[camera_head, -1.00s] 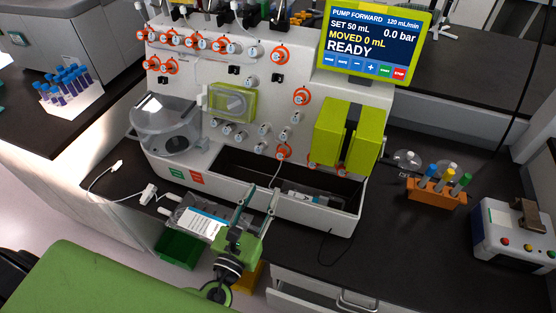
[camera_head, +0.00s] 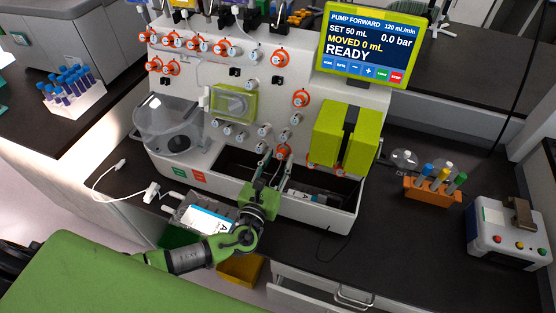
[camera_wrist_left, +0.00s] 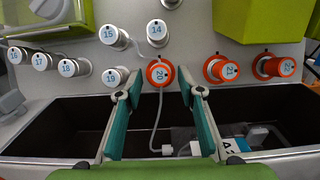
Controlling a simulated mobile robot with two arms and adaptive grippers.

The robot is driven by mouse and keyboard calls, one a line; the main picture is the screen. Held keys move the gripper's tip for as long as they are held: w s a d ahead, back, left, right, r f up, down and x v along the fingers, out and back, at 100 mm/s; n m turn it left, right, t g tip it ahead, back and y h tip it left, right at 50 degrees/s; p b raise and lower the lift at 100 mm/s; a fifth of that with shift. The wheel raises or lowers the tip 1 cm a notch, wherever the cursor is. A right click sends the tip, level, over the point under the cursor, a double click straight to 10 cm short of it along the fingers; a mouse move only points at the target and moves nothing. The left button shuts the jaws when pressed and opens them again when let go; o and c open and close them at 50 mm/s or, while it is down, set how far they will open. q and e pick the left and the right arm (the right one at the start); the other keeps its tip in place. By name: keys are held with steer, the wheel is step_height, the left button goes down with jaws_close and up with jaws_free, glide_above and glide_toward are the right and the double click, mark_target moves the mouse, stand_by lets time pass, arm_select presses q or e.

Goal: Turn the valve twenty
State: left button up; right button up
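Valve 20 is an orange-ringed knob with a blue-and-white numbered face (camera_wrist_left: 160,74), low on the machine's white front panel. It also shows in the head view (camera_head: 283,151). My left gripper (camera_wrist_left: 160,90) is open and empty, its teal fingers pointing at the panel. In the wrist view, the fingertips stand to the left and right of valve 20 with a gap on each side. I cannot tell how far they are from the panel. In the head view the left gripper (camera_head: 272,160) is over the machine's front trough. My right gripper is not in view.
Orange valves 21 (camera_wrist_left: 222,69) and 22 (camera_wrist_left: 277,67) sit to the right. Grey valve 19 (camera_wrist_left: 113,76) is close on the left. A white cable hangs below valve 20 into the dark trough (camera_wrist_left: 60,122). The screen (camera_head: 368,45) reads READY.

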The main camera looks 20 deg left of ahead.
arm_select(q)
jaws_close()
